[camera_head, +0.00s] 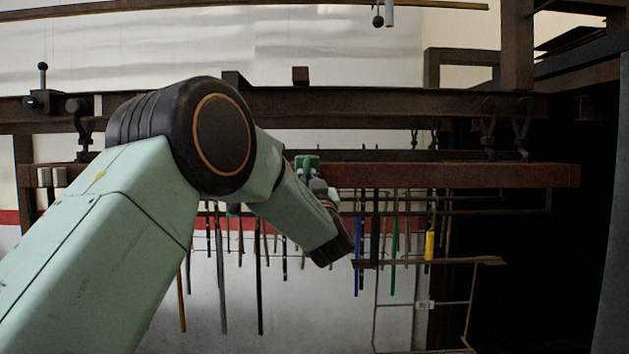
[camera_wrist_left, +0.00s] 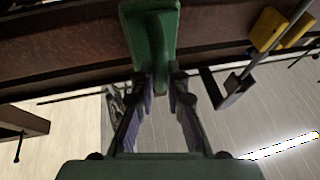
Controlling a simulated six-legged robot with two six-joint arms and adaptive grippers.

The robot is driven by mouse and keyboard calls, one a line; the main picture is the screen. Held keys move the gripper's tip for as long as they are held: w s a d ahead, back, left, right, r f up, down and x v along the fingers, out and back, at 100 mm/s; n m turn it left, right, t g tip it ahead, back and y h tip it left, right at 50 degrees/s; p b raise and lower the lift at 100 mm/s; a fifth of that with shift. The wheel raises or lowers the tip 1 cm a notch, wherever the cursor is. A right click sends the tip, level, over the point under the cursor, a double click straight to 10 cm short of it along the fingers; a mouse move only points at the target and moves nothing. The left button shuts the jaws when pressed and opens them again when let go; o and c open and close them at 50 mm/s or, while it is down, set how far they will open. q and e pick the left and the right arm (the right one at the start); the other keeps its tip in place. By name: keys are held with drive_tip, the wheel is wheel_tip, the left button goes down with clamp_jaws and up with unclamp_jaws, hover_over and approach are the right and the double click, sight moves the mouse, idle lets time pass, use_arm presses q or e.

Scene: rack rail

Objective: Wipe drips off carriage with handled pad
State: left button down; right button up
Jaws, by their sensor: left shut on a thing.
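My left gripper (camera_wrist_left: 160,85) is shut on the green handled pad (camera_wrist_left: 150,38), with a dark finger on each side of its lower part. In the head view the pad (camera_head: 307,161) shows as a small green shape at the front of the rust-brown beam (camera_head: 470,175), above my left gripper (camera_head: 318,184), which is partly hidden by my arm. In the wrist view the pad overlaps the brown beam (camera_wrist_left: 75,50); I cannot tell whether they touch. I cannot pick out the carriage for certain, and no drips are visible. My right gripper is in neither view.
Several long rods and tools hang below the beam, including a blue one (camera_head: 358,255) and a yellow-handled one (camera_head: 429,246). Dark clamps (camera_head: 488,128) stand on the rail behind. A thin metal frame (camera_head: 470,262) stands at lower right. Yellow blocks (camera_wrist_left: 268,28) show in the wrist view.

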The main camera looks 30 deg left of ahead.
use_arm(q)
drive_tip(key=s+d, duration=0.1)
drive_tip(key=s+d+b, duration=0.1)
drive_tip(key=s, duration=0.1)
drive_tip(key=s+d, duration=0.1)
drive_tip(key=shift+s+f, duration=0.1)
drive_tip(key=shift+s, duration=0.3)
idle(0.4)
drive_tip(key=shift+s+d+b, duration=0.3)
drive_tip(key=shift+s+d, duration=0.1)
drive_tip(key=shift+s, duration=0.3)
drive_tip(key=shift+s+d+b, duration=0.25)
drive_tip(key=shift+s+d, duration=0.15)
drive_tip(key=shift+s, duration=0.25)
